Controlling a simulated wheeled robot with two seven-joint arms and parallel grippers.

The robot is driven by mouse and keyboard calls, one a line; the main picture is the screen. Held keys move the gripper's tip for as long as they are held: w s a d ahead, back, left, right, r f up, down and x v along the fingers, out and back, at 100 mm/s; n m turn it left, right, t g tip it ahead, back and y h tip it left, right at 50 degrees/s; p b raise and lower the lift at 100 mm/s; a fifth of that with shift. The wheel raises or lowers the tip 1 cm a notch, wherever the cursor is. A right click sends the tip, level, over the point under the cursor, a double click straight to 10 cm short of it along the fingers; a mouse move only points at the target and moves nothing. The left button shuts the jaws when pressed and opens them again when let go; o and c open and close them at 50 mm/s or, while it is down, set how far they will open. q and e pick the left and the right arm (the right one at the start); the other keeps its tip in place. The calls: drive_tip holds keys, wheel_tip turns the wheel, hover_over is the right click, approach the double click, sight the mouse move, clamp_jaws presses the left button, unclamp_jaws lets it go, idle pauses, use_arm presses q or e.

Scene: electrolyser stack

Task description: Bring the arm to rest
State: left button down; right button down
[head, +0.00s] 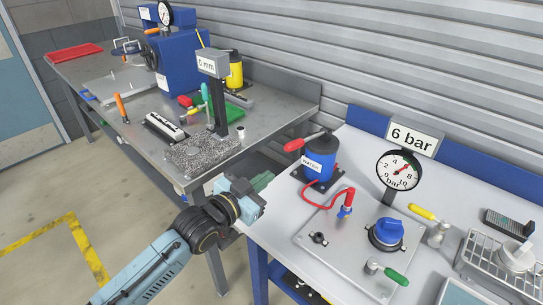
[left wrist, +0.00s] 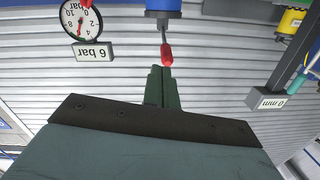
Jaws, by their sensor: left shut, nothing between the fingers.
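My left arm comes in from the lower left in the head view. Its gripper (head: 262,183) is at the gap between the grey metal bench (head: 268,128) and the white bench (head: 265,232). In the left wrist view the green fingers (left wrist: 163,88) are together with nothing between them. They point toward the ribbed wall, and the picture there is upside down. My right gripper is in neither view.
The grey bench holds a 0 mm display (head: 212,64). Floor is open at left.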

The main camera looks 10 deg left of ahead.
use_arm(q)
drive_tip(key=s+a+f+n+g+y, duration=0.25)
drive_tip(key=s+a+f+g, duration=0.2)
drive_tip(key=s, duration=0.65)
drive_tip(key=s+a+f+n+g+y, duration=0.25)
drive_tip(key=s+a+f, duration=0.2)
drive_tip(key=s, duration=0.55)
drive_tip(key=s+a+f+n+g+y, duration=0.2)
drive_tip(key=s+a+f+g+y, duration=0.25)
drive_tip(key=s, duration=0.65)
wheel_tip(320, 180, down, 25)
drive_tip(key=s+g+b, duration=0.1)
drive_tip(key=b, duration=0.1)
drive_tip(key=s+a+f+g+b, duration=0.1)
drive_tip(key=s+a+f+b, duration=0.1)
drive_tip(key=s+f, duration=1.5)
drive_tip(key=shift+f+m, duration=0.4)
drive_tip(key=shift+f, duration=0.5)
